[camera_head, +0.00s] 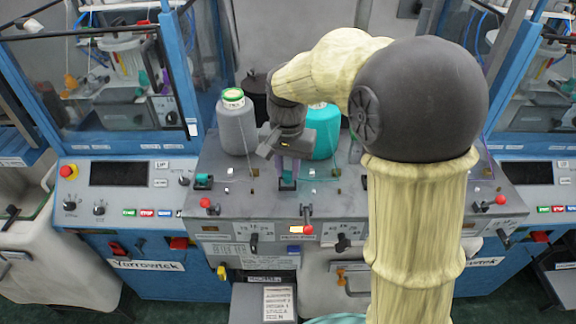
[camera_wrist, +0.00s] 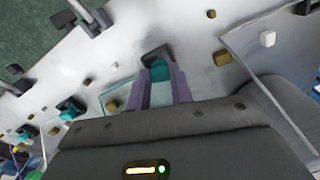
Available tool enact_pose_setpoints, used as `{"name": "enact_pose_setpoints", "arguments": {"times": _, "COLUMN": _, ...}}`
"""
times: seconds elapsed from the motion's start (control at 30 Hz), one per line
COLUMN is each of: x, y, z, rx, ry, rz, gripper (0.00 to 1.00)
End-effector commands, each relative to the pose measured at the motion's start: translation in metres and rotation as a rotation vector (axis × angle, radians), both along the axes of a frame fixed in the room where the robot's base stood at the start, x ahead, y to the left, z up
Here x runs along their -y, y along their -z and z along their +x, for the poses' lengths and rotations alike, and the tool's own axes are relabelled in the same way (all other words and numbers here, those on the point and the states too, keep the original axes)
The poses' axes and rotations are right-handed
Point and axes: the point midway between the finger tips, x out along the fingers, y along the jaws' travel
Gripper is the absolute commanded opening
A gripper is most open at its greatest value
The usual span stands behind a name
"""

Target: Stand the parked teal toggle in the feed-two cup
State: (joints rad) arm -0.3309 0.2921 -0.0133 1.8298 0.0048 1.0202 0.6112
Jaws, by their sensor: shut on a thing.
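My gripper (camera_wrist: 161,84) has its two purple-grey fingers closed around a teal toggle (camera_wrist: 160,72), seen in the wrist view. The toggle's far end is at a small dark square cup (camera_wrist: 157,53) on the grey panel. I cannot tell whether the end is inside the cup or just above it. In the head view my gripper (camera_head: 288,172) points down at the panel, with the dark cup (camera_head: 287,186) right below the fingertips. The held toggle is mostly hidden there by the fingers.
Another teal piece (camera_head: 203,181) sits at the panel's left. Small metal and brass posts dot the panel.

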Motion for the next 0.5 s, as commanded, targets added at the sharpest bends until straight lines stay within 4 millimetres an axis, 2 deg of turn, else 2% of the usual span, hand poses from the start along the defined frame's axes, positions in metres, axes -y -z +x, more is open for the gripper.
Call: {"name": "enact_pose_setpoints", "arguments": {"times": 0.5, "x": 0.0007, "y": 0.0092, "z": 0.0002, "rx": 0.0, "ry": 0.002, "rz": 0.0, "gripper": 0.09}}
